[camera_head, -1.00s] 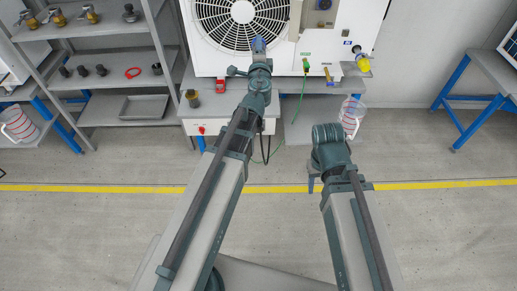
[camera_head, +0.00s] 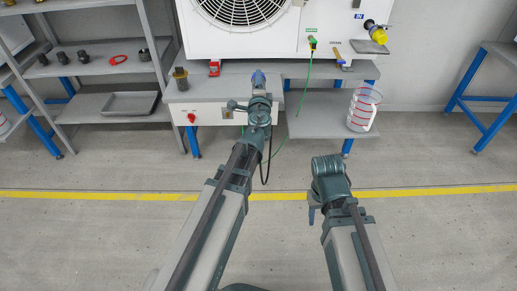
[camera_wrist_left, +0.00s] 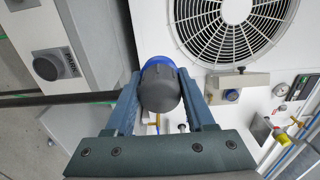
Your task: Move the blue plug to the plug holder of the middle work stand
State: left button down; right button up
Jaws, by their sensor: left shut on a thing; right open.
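The blue plug (camera_head: 258,78) is held in my left gripper (camera_head: 259,88), in front of the middle work stand's grey top (camera_head: 225,87). In the left wrist view the plug's dark grey body (camera_wrist_left: 160,88) sits between both fingers, with its blue collar (camera_wrist_left: 155,62) pointing away. My right gripper (camera_head: 312,214) is open and low over the floor, apart from everything. A yellow plug (camera_head: 378,37) sits at a grey bracket (camera_head: 370,47) on the right side of the white fan unit (camera_head: 275,43). I cannot tell which part is the empty plug holder.
A green hose (camera_head: 298,95) hangs from the unit. A brass fitting (camera_head: 181,78) and a red item (camera_head: 214,67) stand on the stand's top. A clear jug (camera_head: 363,107) stands on the lower shelf (camera_head: 325,115). Shelves (camera_head: 100,68) stand left; the floor in front is clear.

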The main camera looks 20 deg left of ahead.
pick_arm(q)
notch_tip(320, 180, down, 22)
jog(key=b, duration=2)
jog(key=shift+s+f, duration=0.25)
jog(key=shift+s, duration=0.1)
jog(key=shift+d, duration=0.1)
jog(key=shift+w, duration=0.2)
jog(key=shift+x, duration=2.7)
jog(key=shift+w+a, duration=0.25)
jog(key=shift+w, duration=0.35)
jog(key=shift+c, duration=0.9)
grip_release()
jog(key=shift+s, duration=0.15)
